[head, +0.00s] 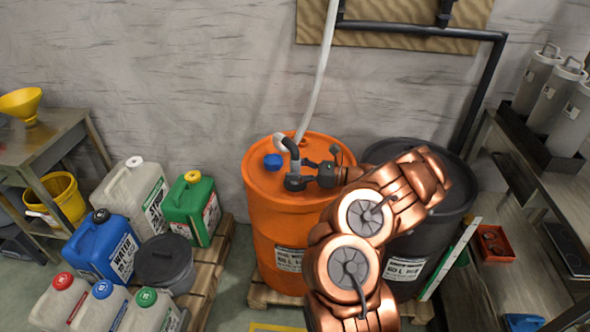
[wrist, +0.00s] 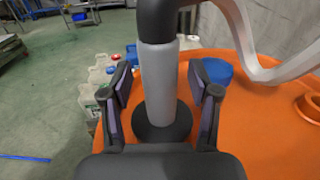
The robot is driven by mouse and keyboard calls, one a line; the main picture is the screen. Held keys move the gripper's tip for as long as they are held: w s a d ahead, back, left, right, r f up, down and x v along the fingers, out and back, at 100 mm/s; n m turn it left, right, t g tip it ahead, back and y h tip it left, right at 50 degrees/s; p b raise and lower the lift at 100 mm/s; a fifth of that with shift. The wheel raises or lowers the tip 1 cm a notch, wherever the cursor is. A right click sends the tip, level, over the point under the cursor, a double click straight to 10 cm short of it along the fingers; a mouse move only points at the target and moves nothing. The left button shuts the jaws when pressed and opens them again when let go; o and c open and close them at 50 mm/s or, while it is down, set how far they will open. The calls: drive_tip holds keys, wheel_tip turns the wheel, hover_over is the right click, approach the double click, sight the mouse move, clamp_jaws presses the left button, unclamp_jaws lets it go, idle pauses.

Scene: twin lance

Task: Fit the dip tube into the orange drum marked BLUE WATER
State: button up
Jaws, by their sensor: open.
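The orange drum (head: 265,225) stands on a pallet by the wall, its label too small to read. The dip tube's grey sleeve (wrist: 158,85) is upright at the drum's top, with a black flange (wrist: 160,130) below and a black elbow (head: 290,147) above. The flange looks close to or on the lid; any tube below it is hidden. My gripper (wrist: 160,92) is open, with a finger on each side of the sleeve and visible gaps. In the head view, my gripper (head: 308,172) is over the drum's top. A blue cap (head: 273,161) is on the lid.
A pale hose (head: 322,70) rises from the elbow. A black drum (head: 388,150) stands right of the orange one, partly behind my arm. Several jerrycans, one green (head: 190,208), are at left. A shelf (head: 545,185) is at right. An orange ring (wrist: 311,104) shows on the lid.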

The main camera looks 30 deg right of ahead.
drive_tip(key=v, duration=1.2)
idle(0.6)
